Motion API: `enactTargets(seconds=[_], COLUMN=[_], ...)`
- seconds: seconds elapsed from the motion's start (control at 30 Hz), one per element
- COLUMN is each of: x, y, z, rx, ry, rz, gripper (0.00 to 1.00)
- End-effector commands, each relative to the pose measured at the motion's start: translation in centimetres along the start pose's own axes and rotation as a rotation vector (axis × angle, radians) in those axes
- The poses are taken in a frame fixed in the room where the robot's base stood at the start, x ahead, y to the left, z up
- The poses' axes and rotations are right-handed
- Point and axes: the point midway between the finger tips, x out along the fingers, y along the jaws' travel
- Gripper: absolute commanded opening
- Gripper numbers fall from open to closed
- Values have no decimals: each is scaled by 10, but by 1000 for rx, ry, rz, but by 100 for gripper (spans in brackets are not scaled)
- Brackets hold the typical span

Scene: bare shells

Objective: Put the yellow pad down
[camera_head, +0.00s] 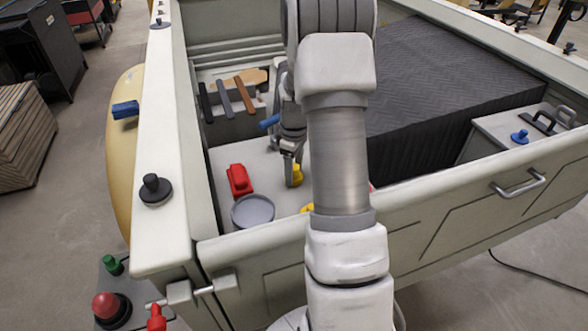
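My gripper (291,165) points down over the light floor inside the open-topped shell, left of my arm's thick link. A yellow piece (298,174) shows right beside its fingertips, partly covered by a finger. I cannot tell whether the fingers hold it or only stand next to it, or whether it touches the floor. A second yellow piece (307,208) lies lower, mostly hidden behind my arm. I cannot tell which of the two is the yellow pad.
A red block (239,180) and a round grey dish (253,211) stand left of my gripper. Dark and brown strips (225,98) lean behind. A large black ribbed block (445,85) fills the right. The shell's pale walls (162,110) surround this space.

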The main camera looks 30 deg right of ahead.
Motion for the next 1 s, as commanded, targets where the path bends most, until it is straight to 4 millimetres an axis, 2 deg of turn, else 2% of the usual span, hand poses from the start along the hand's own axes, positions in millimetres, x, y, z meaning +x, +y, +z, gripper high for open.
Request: enactTargets(seconds=[0.03,0.13,0.43,0.57,1.0], x=[0,0,-1,-10,-98], y=[0,0,0,0,0], z=[0,0,0,0,0], rx=[0,0,0,0,0], ry=[0,0,0,1,2], rz=[0,-1,0,2,3], gripper=[71,89,90,90,90])
